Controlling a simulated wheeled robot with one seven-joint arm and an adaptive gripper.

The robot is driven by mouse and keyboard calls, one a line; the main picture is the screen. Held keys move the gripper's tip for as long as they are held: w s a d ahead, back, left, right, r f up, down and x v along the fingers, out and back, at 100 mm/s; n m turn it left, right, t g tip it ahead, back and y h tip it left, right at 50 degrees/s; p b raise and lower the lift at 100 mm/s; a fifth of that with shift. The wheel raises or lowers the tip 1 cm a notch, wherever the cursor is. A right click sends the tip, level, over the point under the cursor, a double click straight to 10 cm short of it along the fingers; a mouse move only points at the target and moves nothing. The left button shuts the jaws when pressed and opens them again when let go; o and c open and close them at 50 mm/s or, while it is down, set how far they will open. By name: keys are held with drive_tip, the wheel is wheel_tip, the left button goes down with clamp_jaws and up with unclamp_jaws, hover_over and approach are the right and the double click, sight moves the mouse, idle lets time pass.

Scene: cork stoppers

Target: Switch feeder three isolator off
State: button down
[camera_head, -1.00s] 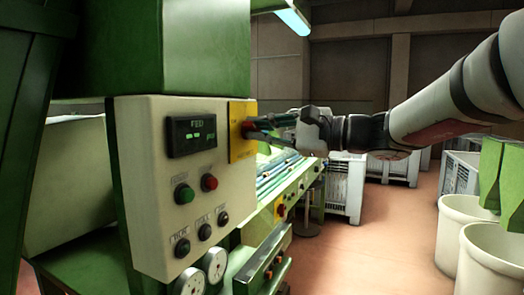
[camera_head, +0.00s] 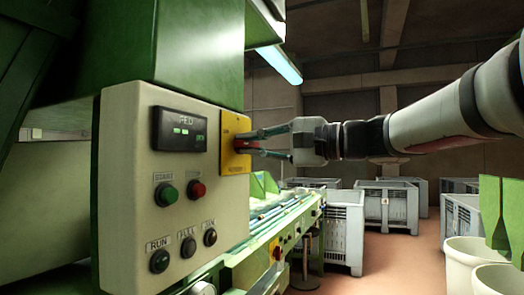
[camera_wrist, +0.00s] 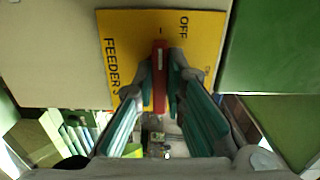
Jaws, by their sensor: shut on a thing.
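A yellow isolator plate (camera_head: 233,125) is on the right side of the cream control box. In the wrist view it is lettered FEEDER 3 and OFF (camera_wrist: 210,45). A red handle (camera_head: 244,148) stands out from the plate. My gripper (camera_head: 252,146) reaches it from the right, one finger above and one below. In the wrist view the red handle (camera_wrist: 159,82) lies between the two fingers of my gripper (camera_wrist: 166,78), which are shut on it. It runs sideways in the head view, and fingers hide part of it.
The cream control box (camera_head: 120,140) carries a display (camera_head: 180,130), a green button (camera_head: 166,194), a red button (camera_head: 196,190) and several black knobs. A green conveyor (camera_head: 265,235) lies below my gripper. Grey crates (camera_head: 345,235) and pale bins (camera_head: 475,255) stand on the floor at right.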

drive_tip(key=shift+f, duration=0.1)
drive_tip(key=c, duration=1.6)
unclamp_jaws()
drive_tip(key=shift+c, duration=0.2)
drive_tip(key=v, duration=1.2)
